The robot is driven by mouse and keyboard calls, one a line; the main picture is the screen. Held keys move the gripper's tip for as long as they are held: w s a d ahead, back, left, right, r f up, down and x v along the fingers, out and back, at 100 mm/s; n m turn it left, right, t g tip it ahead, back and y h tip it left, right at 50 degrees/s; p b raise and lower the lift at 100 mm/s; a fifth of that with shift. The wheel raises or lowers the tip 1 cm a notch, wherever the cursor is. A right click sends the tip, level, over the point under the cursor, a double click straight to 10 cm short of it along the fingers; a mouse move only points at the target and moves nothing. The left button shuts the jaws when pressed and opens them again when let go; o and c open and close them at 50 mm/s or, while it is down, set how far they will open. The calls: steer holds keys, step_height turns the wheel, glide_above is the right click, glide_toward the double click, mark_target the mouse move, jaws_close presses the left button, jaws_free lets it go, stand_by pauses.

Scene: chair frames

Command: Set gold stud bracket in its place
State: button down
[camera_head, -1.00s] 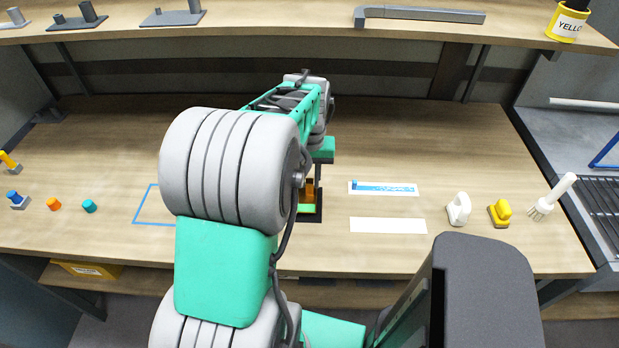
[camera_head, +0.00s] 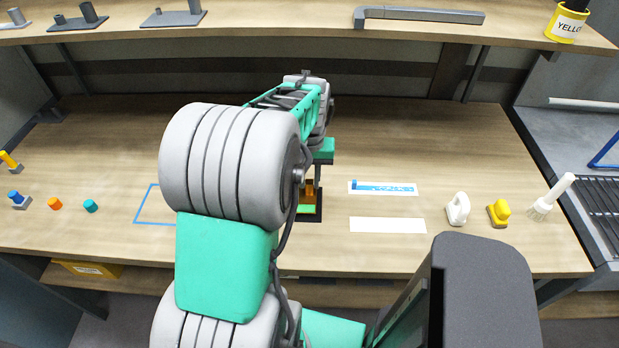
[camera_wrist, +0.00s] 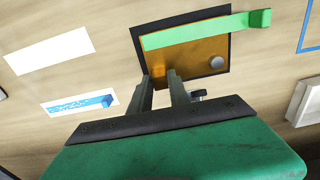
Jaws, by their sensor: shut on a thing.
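The gold bracket (camera_wrist: 196,59) is an orange-gold plate with a round grey stud (camera_wrist: 216,63) near its right edge in the wrist view. It lies over a dark rectangular base (camera_wrist: 225,25), within its outline; I cannot tell if it is fully down on it. A green bar (camera_wrist: 205,30) with a raised end crosses its far side. My gripper (camera_wrist: 162,80) is shut on the bracket's near left edge. In the head view my arm hides most of this; part of the gold bracket (camera_head: 309,186) and the green bar (camera_head: 306,209) show.
Right of the base in the head view lie a white card with a blue strip (camera_head: 385,188) and a blank card (camera_head: 388,225). A blue outline (camera_head: 147,207) is left.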

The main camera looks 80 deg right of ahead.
steer(key=shift+f, duration=0.1)
stand_by(0.5)
steer(key=shift+f+b, duration=0.4)
steer(key=shift+f, duration=0.25)
steer(key=c, duration=1.1)
jaws_free()
steer(key=shift+c, duration=0.2)
steer(key=o, duration=0.3)
steer(key=shift+r, duration=0.1)
step_height(320, 180, up, 8)
steer(key=p, duration=0.6)
